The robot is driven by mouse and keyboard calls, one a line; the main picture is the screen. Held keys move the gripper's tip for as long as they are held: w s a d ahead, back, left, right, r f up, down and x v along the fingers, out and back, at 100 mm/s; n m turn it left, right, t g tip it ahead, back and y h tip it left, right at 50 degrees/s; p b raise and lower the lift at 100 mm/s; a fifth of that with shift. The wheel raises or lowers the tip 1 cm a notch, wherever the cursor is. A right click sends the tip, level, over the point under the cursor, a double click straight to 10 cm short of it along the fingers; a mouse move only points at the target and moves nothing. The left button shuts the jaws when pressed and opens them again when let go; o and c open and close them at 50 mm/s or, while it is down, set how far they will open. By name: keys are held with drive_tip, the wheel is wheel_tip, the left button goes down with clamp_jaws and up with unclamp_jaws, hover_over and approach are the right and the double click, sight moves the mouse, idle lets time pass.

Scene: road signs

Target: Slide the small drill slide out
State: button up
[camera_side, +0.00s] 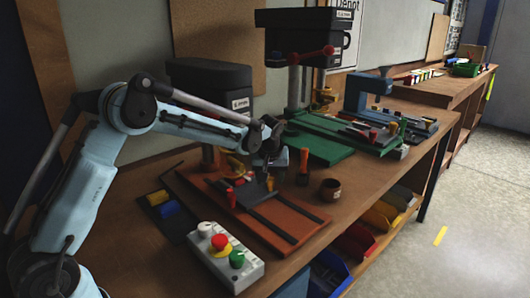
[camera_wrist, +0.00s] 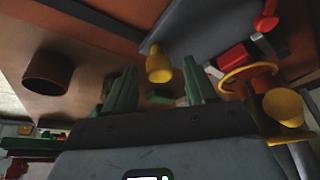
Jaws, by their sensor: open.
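The small drill (camera_side: 210,75) has a dark head above an orange-red base (camera_side: 300,205) with dark rails. A grey plate, seemingly the slide (camera_wrist: 215,28), carries red parts in the wrist view; in the side view my arm partly hides it. My gripper (camera_side: 270,178) is low over the base. In the wrist view its two green fingers (camera_wrist: 158,85) are apart and empty. A yellow knob (camera_wrist: 158,64) at the grey plate's edge shows between the fingertips. I cannot tell whether they touch it.
A brown cup (camera_side: 330,189) and an orange-handled tool (camera_side: 304,162) stand right of the base. A control box (camera_side: 225,256) with coloured buttons is in front. A larger drill with a green base (camera_side: 318,143) stands behind.

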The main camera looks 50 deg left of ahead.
drive_tip(key=shift+c, duration=0.3)
clamp_jaws()
drive_tip(key=d, duration=1.7)
drive_tip(key=shift+d, duration=0.15)
drive_tip(key=shift+c, duration=1.5)
unclamp_jaws()
drive_tip(key=shift+d, duration=0.1)
drive_tip(key=o, duration=0.4)
drive_tip(key=shift+c, duration=0.2)
drive_tip(key=v, duration=1.2)
